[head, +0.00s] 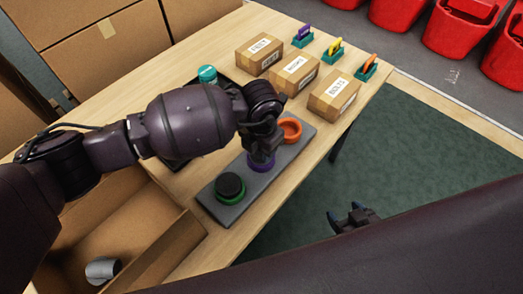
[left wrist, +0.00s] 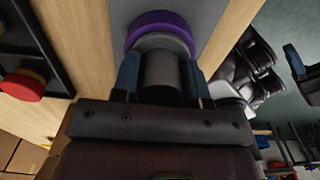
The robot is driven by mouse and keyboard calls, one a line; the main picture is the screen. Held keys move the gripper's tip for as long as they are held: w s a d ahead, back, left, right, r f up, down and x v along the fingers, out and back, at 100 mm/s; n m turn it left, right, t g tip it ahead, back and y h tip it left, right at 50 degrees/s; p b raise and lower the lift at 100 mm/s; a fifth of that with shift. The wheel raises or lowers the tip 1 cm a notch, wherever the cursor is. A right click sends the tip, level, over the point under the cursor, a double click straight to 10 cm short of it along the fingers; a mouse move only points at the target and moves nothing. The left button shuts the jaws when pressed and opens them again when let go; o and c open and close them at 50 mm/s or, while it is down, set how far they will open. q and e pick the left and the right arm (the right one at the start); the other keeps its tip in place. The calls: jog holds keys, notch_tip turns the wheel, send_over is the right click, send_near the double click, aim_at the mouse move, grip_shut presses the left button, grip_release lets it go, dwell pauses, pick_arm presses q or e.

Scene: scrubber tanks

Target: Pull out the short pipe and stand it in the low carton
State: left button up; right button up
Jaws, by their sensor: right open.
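A grey fixture plate (head: 232,203) on the table carries a green ring, a purple ring and an orange ring. My left gripper (head: 264,150) is over the purple ring (head: 261,164). In the left wrist view, its fingers (left wrist: 163,80) sit on both sides of a short dark grey pipe (left wrist: 163,75), close against it. The pipe still meets the purple ring (left wrist: 160,22). The open low carton (head: 172,254) is at the lower left, with a grey pipe piece (head: 103,270) lying inside. My right gripper (head: 352,215) is open and empty, off the table.
A black piece stands in the green ring (head: 230,196); the orange ring (head: 290,129) looks empty. Labelled boxes (head: 296,73) line the far table edge. A dark tray with a teal-topped item (head: 207,74) is behind my left arm. Red bins (head: 457,28) stand beyond.

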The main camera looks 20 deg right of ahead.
pick_arm(q)
jog(key=shift+f, duration=0.1)
jog(key=c, duration=0.3)
pick_arm(e)
jog(key=shift+f, duration=0.15)
pick_arm(q)
jog(key=shift+r, duration=0.45)
pick_arm(e)
jog(key=shift+w+r, duration=0.5)
jog(key=shift+r, duration=0.15)
pick_arm(q)
jog(key=shift+p, duration=0.3)
jog(key=shift+r, duration=0.35)
pick_arm(e)
jog(key=shift+s, duration=0.35)
pick_arm(q)
jog(key=shift+r, duration=0.1)
pick_arm(e)
jog(key=shift+w+r, duration=0.2)
pick_arm(q)
jog(key=shift+r+p, duration=0.15)
jog(key=shift+p, duration=0.15)
pick_arm(e)
jog(key=shift+w+r, duration=0.35)
